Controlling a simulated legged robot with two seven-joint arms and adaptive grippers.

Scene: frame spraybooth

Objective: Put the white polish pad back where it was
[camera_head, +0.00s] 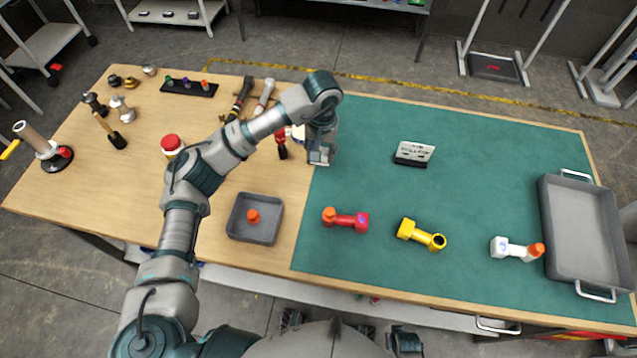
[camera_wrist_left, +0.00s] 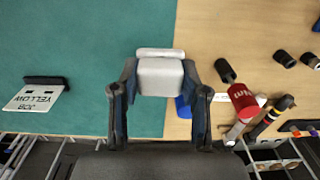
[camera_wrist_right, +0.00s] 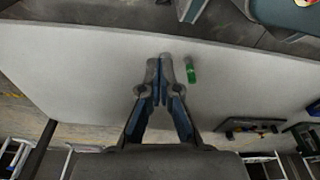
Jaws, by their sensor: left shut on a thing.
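My left gripper (camera_head: 320,158) is over the line where the green mat meets the bare wood, near the middle of the table. In the left wrist view the gripper (camera_wrist_left: 160,85) is shut on the white polish pad (camera_wrist_left: 160,72), a pale block with a lighter strip at its far edge. The fingers stand on both sides of it. In the head view the pad is mostly hidden by the gripper. I cannot tell its height above the table. My right gripper (camera_wrist_right: 160,72) is shut and empty, its fingertips together above a pale surface; it is outside the head view.
The green mat (camera_head: 450,230) bears a job sign (camera_head: 415,153), red (camera_head: 345,219), yellow (camera_head: 420,235) and white (camera_head: 515,248) parts, and a grey tray (camera_head: 585,230). A small bin (camera_head: 254,237) and several tools are on the wood.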

